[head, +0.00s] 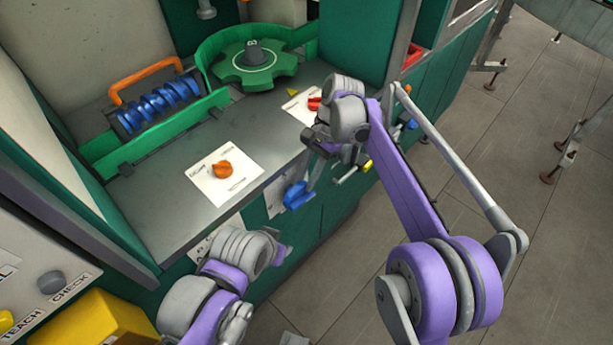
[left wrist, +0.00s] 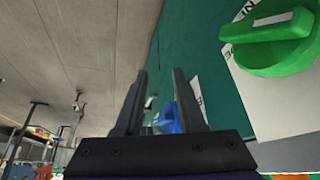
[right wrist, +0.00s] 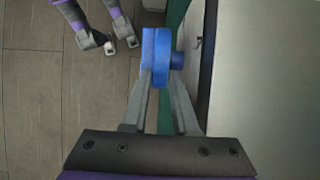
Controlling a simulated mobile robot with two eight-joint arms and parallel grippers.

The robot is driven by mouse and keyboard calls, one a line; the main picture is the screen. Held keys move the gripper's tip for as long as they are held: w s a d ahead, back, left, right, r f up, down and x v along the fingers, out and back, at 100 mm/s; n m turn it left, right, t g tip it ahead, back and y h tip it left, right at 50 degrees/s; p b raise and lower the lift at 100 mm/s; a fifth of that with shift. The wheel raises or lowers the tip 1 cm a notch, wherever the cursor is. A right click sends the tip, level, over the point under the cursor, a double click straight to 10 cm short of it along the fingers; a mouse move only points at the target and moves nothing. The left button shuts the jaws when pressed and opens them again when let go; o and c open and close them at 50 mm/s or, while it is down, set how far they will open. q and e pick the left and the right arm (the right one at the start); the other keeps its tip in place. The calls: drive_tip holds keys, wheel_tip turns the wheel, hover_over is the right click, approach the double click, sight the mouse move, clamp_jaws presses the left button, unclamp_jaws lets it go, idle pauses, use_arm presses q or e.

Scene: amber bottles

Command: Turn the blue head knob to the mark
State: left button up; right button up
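A blue knob (head: 297,195) sits on the green cabinet front below the worktop, with a white panel beside it. In the right wrist view the blue knob (right wrist: 156,62) is at the tips of my right gripper (right wrist: 162,85). The fingers are apart; I cannot tell whether they touch the knob. In the head view my right gripper (head: 328,172) is by the cabinet front, partly hidden by its wrist. My left gripper (left wrist: 160,95) is open and empty, with a blue knob (left wrist: 167,118) farther off beyond its fingers. A mark beside the knob is too small to make out.
A green knob (left wrist: 272,42) is close to my left gripper. Another blue knob (head: 410,124) and a yellow knob (head: 367,165) are farther right. An orange knob (head: 222,169) is on the worktop (head: 165,220). Open floor (head: 350,270) lies in front of the cabinet.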

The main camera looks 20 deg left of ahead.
drive_tip(key=shift+o, duration=0.5)
drive_tip(key=p+v, duration=0.1)
drive_tip(key=v, duration=0.9)
drive_tip(key=shift+w+d+r+p, duration=0.15)
drive_tip(key=shift+w+r+p, duration=0.05)
drive_tip(key=shift+r+p, duration=0.15)
